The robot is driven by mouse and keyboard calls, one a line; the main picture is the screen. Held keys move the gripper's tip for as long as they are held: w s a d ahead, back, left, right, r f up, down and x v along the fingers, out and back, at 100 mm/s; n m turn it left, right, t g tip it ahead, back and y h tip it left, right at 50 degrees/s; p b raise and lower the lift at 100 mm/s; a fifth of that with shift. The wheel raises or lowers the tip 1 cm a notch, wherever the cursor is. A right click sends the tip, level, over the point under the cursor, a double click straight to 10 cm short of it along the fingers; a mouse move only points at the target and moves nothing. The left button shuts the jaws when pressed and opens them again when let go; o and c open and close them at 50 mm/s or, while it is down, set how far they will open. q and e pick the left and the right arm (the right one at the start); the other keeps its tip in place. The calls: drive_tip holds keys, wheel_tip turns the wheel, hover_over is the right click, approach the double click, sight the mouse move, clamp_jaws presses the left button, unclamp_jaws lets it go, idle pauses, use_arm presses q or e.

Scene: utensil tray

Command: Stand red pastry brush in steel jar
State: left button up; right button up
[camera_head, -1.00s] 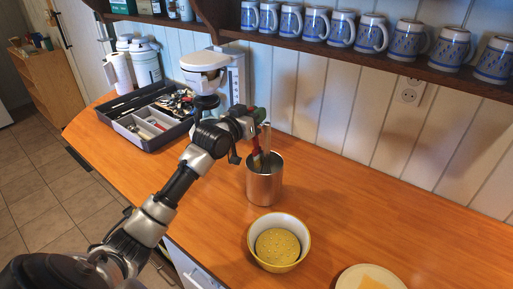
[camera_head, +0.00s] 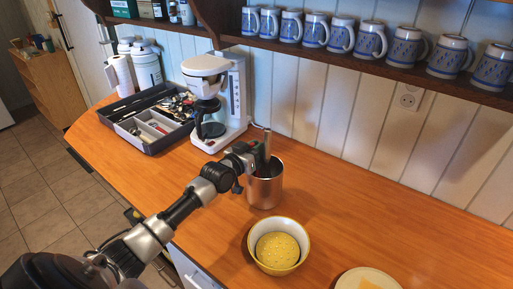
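The steel jar (camera_head: 264,192) stands upright on the wooden counter, right of the coffee maker. My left gripper (camera_head: 255,158) is at the jar's rim on its left and back side. It appears shut on the red pastry brush (camera_head: 254,144), of which only a small part of the handle shows beside the fingers. The brush's lower part is hidden by the gripper and the jar wall. A grey utensil handle (camera_head: 267,143) sticks up from the jar, close to the gripper. My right gripper is not in view.
A white coffee maker (camera_head: 234,95) stands behind my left gripper. A grey utensil tray (camera_head: 146,143) lies to the left. A yellow bowl (camera_head: 251,254) is in front of the jar, with a plate (camera_head: 345,281) to its right. The counter right of the jar is clear.

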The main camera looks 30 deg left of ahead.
use_arm(q)
drive_tip(key=o, duration=0.4)
drive_tip(key=shift+f, duration=0.25)
drive_tip(key=shift+s+a+f+b, duration=0.1)
drive_tip(key=shift+s+b, duration=0.65)
drive_tip(key=shift+s, duration=2)
drive_tip(key=shift+s+a+b, duration=0.1)
drive_tip(key=shift+s+b, duration=0.6)
drive_tip(key=shift+s, duration=2)
